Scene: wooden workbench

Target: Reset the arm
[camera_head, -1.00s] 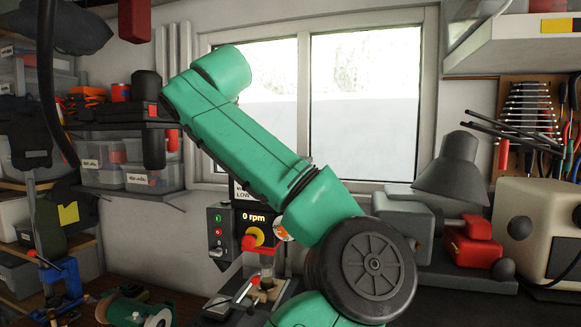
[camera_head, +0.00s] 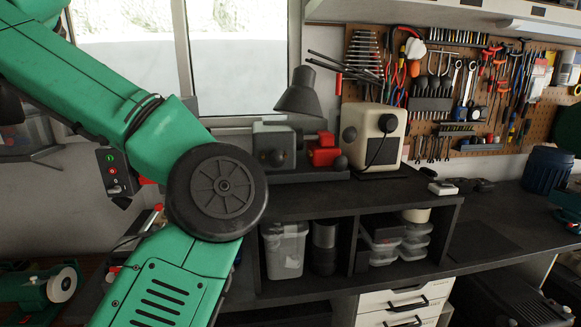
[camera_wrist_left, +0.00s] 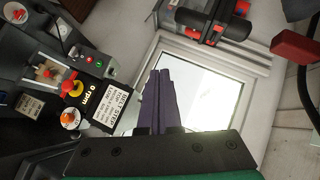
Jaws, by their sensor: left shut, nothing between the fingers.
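My left gripper (camera_wrist_left: 161,78) shows in the left wrist view, its purple fingers shut together with nothing between them. It points toward a window (camera_wrist_left: 196,84), apart from the things around it. A large green arm link of mine (camera_head: 90,85) fills the left of the head view. It bends at a dark round joint (camera_head: 218,192). The hand at its end is outside the head view. My right gripper is in neither view.
In the head view, a dark shelf unit (camera_head: 352,200) holds bins, with a cream box (camera_head: 371,133) and grey lamp (camera_head: 300,92) on top. A tool pegboard (camera_head: 460,95) hangs behind.

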